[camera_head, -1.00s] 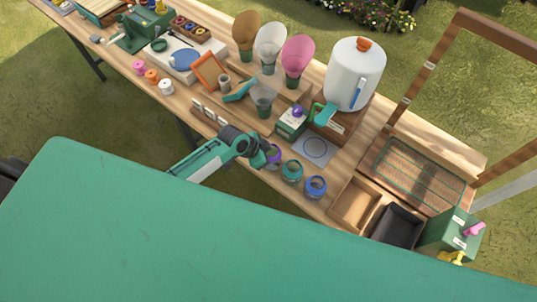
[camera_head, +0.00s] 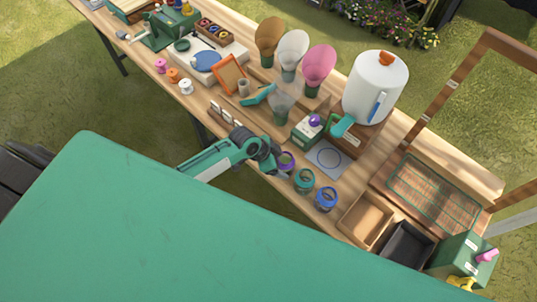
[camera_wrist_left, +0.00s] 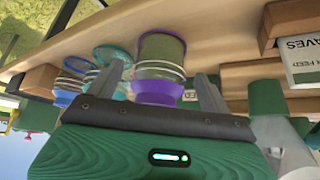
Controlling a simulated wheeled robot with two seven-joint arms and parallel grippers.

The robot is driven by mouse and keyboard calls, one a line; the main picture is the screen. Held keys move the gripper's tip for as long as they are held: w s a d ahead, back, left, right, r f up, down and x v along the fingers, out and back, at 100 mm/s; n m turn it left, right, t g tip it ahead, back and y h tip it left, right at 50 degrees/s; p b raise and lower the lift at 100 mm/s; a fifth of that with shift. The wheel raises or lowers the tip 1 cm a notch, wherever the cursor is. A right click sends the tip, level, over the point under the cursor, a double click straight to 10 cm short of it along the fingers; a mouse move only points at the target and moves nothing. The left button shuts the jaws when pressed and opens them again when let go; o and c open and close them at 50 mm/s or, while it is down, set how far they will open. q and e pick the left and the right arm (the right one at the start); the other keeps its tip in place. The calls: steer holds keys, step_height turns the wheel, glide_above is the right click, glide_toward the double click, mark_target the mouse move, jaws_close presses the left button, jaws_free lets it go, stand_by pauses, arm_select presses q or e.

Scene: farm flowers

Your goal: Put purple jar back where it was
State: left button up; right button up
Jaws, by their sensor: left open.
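The purple jar (camera_head: 287,160), glass with a purple rim, stands on the wooden table at the near end of a row of jars. My left gripper (camera_head: 274,161) is at its left side, partly covering it. In the left wrist view, which looks upside down, the purple jar (camera_wrist_left: 160,67) shows between the two open fingers (camera_wrist_left: 160,92). I cannot tell whether the fingers touch it. A teal-rimmed jar (camera_head: 304,180) and a blue-rimmed jar (camera_head: 326,198) stand to its right. My right gripper is not in view.
A grey mat with a circle (camera_head: 328,158) lies bare behind the jars. A green box with a purple knob (camera_head: 308,128) and a white dispenser (camera_head: 375,88) stand behind. Wooden (camera_head: 366,222) and black (camera_head: 406,244) trays are at right. Small labelled blocks (camera_head: 226,113) lie left of the gripper.

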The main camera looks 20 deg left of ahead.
arm_select(q)
steer(key=b+v, duration=0.2)
steer(key=v, duration=0.8)
steer(key=shift+s+r, duration=0.1)
steer(key=shift+s, duration=0.05)
